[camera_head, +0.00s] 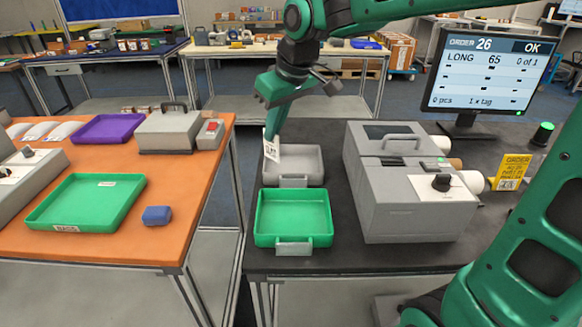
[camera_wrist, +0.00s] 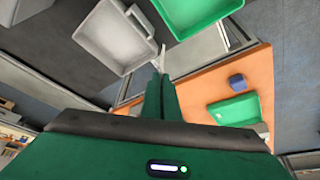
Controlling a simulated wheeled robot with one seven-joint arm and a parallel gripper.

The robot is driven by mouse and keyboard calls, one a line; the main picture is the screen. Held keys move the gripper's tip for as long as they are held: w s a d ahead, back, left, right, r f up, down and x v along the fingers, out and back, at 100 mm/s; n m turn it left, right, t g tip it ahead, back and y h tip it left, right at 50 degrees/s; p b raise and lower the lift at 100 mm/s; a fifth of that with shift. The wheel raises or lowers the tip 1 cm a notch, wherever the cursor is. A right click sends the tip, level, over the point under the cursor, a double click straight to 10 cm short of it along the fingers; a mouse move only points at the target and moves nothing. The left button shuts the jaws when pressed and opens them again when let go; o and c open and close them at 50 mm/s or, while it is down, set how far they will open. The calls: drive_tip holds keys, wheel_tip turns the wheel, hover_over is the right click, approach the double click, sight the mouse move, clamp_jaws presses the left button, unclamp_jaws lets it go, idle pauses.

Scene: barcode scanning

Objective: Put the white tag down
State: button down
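The white tag (camera_head: 271,149) hangs from my gripper (camera_head: 271,132) in the head view, with small dark print on it. My gripper is shut on the tag and holds it above the left edge of the grey tray (camera_head: 312,165) on the dark table. In the wrist view the tag (camera_wrist: 161,55) shows as a thin pale edge at the tips of my gripper (camera_wrist: 159,75), close to the grey tray (camera_wrist: 92,35). Whether the tag touches the tray cannot be told. A green tray (camera_head: 293,213) stands just in front of the grey tray.
A grey machine (camera_head: 405,190) with a handle and a black knob stands right of the trays. A monitor (camera_head: 487,75) reads "ORDER 26 OK". The orange table (camera_head: 110,242) at left, across a gap, holds a green tray (camera_head: 88,200), a blue block (camera_head: 156,215) and a purple tray (camera_head: 108,128).

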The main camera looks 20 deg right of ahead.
drive_tip(key=shift+w+d+f, duration=1.4)
drive_tip(key=shift+w+f, duration=0.15)
drive_tip(key=shift+f, duration=0.3)
drive_tip(key=shift+w+d+f, duration=1.35)
drive_tip(key=shift+w+f, duration=0.2)
drive_tip(key=shift+f, duration=0.25)
drive_tip(key=shift+w+d+f, duration=1.4)
drive_tip(key=shift+w+f, duration=0.15)
drive_tip(key=shift+f, duration=0.3)
drive_tip(key=shift+f, duration=0.1)
drive_tip(key=c, duration=2.3)
unclamp_jaws()
drive_tip(key=shift+o, duration=1.3)
